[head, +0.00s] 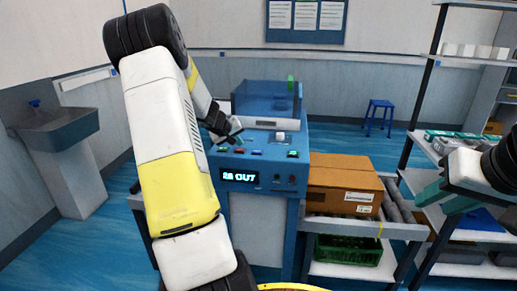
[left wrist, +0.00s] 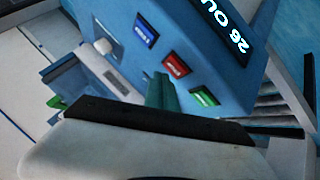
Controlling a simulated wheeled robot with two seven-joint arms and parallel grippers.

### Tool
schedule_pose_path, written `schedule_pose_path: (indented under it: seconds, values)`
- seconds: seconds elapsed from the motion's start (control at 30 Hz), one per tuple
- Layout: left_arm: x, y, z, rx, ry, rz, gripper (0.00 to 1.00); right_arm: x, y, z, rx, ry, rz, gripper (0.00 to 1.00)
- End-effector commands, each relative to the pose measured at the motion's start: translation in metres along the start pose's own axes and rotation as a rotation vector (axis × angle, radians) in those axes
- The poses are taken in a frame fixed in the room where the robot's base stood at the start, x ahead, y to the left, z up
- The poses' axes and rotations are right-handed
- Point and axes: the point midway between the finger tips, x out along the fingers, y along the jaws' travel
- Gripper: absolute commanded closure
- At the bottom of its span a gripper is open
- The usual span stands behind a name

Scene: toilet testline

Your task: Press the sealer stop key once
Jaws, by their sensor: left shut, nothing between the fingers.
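The sealer is a blue machine (head: 268,205) with a lit display (head: 240,177) on its front. In the left wrist view its panel carries a blue key (left wrist: 145,31), a red key (left wrist: 176,66) with small lettering I cannot read surely, and a green key (left wrist: 204,97). My left gripper (head: 238,138) is over the panel, empty, its teal fingers shut together. In the left wrist view the fingertips (left wrist: 160,88) appear close beside the red key; whether they touch cannot be told. My right gripper (head: 443,197) is at the right, far from the sealer; its finger gap is unclear.
A clear-walled blue housing (head: 270,100) rises behind the panel. A brown carton (head: 343,182) stands on the rack right of the sealer, above a green crate (head: 345,250). A shelf unit (head: 480,160) is at the right, a grey sink (head: 65,130) at the left.

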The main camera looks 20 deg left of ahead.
Motion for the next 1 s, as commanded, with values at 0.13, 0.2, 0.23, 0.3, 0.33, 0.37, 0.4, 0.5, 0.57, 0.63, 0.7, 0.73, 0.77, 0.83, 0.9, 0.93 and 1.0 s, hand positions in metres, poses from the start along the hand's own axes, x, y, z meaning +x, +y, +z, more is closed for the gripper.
schedule_pose_path:
  seconds: [0.13,0.2,0.23,0.3,0.33,0.37,0.4,0.5,0.57,0.63,0.7,0.73,0.77,0.83,0.9,0.93,1.0]
  values:
    - [-0.001,0.001,-0.001,0.0,0.0,0.0,1.0,0.0,0.0,0.0,0.0,0.0,0.0,0.64]
    - [-0.003,0.003,-0.003,0.003,0.001,0.0,1.0,0.0,0.0,0.0,0.0,0.0,0.0,0.64]
    - [-0.005,0.004,-0.004,0.003,0.002,0.0,1.0,0.0,0.0,0.0,0.0,0.0,0.0,0.64]
    - [-0.01,0.009,-0.008,0.004,0.001,0.001,1.0,0.0,0.0,0.0,0.0,0.0,0.0,0.64]
    - [-0.012,0.01,-0.009,0.003,0.002,0.001,1.0,0.0,0.0,0.0,0.0,0.0,0.0,0.64]
    - [-0.015,0.011,-0.011,0.004,0.002,0.0,1.0,0.0,0.0,0.0,0.0,0.0,0.0,0.64]
    - [-0.018,0.013,-0.013,0.003,0.001,0.0,1.0,0.0,0.0,0.0,0.0,0.0,0.0,0.64]
    - [-0.024,0.018,-0.018,0.004,0.002,0.001,1.0,0.0,0.0,0.0,0.0,0.0,0.0,0.64]
    - [-0.028,0.021,-0.021,0.003,0.003,0.001,1.0,0.0,0.0,0.0,0.0,0.0,0.0,0.64]
    - [-0.032,0.024,-0.023,0.002,0.001,0.001,1.0,0.0,0.0,0.0,0.0,0.0,0.0,0.64]
    - [-0.034,0.025,-0.025,0.001,0.0,0.0,1.0,0.0,0.0,0.0,0.0,0.0,0.0,0.64]
    - [-0.034,0.025,-0.025,0.0,0.0,0.0,1.0,0.0,0.0,0.0,0.0,0.0,0.0,0.64]
    - [-0.035,0.025,-0.025,0.0,0.0,-0.001,1.0,0.0,0.0,0.0,0.0,0.0,0.0,0.64]
    - [-0.035,0.025,-0.025,-0.001,0.0,-0.001,1.0,0.0,0.0,0.0,0.0,0.0,0.0,0.64]
    - [-0.035,0.025,-0.025,-0.001,0.0,-0.001,1.0,0.0,0.0,0.0,0.0,0.0,0.0,0.64]
    - [-0.035,0.025,-0.025,-0.001,0.0,-0.001,1.0,0.0,0.0,0.0,0.0,0.0,0.0,0.64]
    - [-0.035,0.025,-0.025,-0.001,0.0,-0.001,1.0,0.0,0.0,0.0,0.0,0.0,0.0,0.64]
